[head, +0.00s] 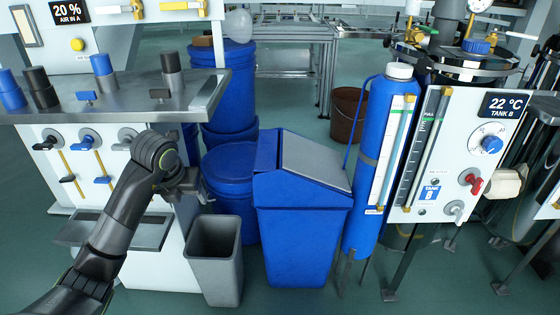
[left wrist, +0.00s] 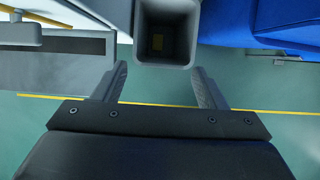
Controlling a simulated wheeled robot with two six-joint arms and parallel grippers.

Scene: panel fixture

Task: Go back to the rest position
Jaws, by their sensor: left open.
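My left gripper (head: 198,188) is at the front of the white panel fixture, above and just behind the open grey bin. In the left wrist view its two fingers (left wrist: 161,88) are spread apart with nothing between them. The grey bin (head: 215,268) stands upright on the floor, and it also shows at the top of the left wrist view (left wrist: 146,45). My right gripper is in neither view.
The white panel fixture (head: 85,160) with its grey ledge (head: 130,98) is close to my left arm. A blue lidded bin (head: 300,240) stands right of the grey bin. Blue barrels (head: 230,175) are behind. A blue tank (head: 380,150) and the tank B panel (head: 455,150) stand at right.

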